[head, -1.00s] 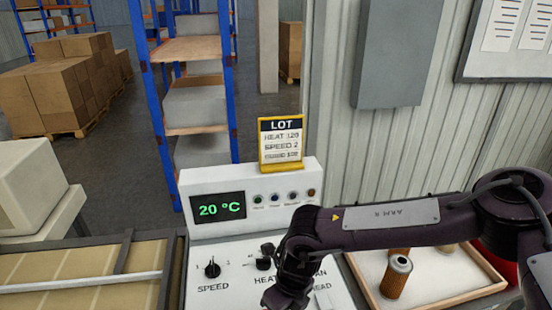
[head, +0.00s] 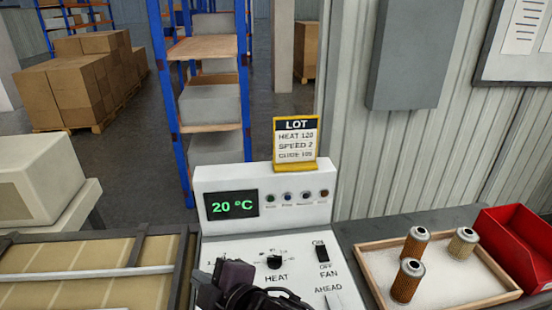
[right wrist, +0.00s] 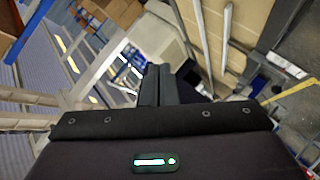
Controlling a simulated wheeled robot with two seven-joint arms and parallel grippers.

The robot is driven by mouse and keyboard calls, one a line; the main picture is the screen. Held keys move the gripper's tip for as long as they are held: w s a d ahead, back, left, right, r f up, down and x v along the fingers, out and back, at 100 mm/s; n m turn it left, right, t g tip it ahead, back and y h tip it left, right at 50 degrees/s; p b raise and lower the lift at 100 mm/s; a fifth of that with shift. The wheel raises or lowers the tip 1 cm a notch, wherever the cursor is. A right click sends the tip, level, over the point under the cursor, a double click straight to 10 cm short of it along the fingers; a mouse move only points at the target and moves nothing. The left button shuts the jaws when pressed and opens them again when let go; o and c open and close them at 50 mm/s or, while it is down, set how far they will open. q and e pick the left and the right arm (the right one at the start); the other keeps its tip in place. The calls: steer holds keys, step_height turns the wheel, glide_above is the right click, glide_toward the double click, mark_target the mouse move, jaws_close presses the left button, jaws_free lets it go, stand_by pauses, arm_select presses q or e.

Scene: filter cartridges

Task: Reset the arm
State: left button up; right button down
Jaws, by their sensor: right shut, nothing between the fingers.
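My right gripper (head: 245,293) is partly in the head view, low over the front of the white control panel (head: 300,218). In the right wrist view, its two dark fingers (right wrist: 159,84) are together with nothing between them. It hides the speed knob. The heat knob (head: 274,262) shows behind it, and the fan switch (head: 321,254) is to its right. The display (head: 232,205) reads 20 °C. My left gripper is not in view.
A yellow-framed lot card (head: 296,142) stands on the panel. To the right, a wooden tray (head: 492,299) holds three filter cartridges (head: 407,280), beside a red bin (head: 515,246). A conveyor (head: 70,280) lies to the left.

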steer(key=w+d+f+m+h, duration=0.1)
steer(key=d+f+m+h, duration=0.1)
steer(key=d+f+m, duration=0.3)
steer(key=w+d+f+m+h, duration=0.1)
steer(key=d+m+h, duration=0.15)
steer(key=d, duration=0.45)
steer(key=s+d+f+m+g+h, duration=0.2)
steer(key=s+d+f+m, duration=0.2)
steer(key=d, duration=0.3)
steer(key=s+d+f+m+g+h, duration=0.1)
steer(key=s+d+f+m+h, duration=0.2)
steer(key=d, duration=0.5)
steer(key=s+d+f+m+g+h, duration=0.1)
steer(key=s+d+f+m+g, duration=0.1)
steer(key=s+d+f+m, duration=0.4)
step_height(320, 180, down, 30)
steer(key=d+n+g+b, duration=0.1)
steer(key=n+b, duration=0.1)
steer(key=b, duration=0.2)
steer(key=s+d+f+g+b, duration=0.1)
steer(key=s+d+f+b, duration=0.1)
steer(key=s+f, duration=1.8)
step_height(320, 180, down, 2)
steer(key=shift+d+f+g, duration=0.25)
steer(key=shift+d+g, duration=0.05)
steer(key=shift+d, duration=0.5)
steer(key=shift+s+a+n, duration=0.1)
steer(key=shift+s+n, duration=0.05)
steer(key=shift+n, duration=0.1)
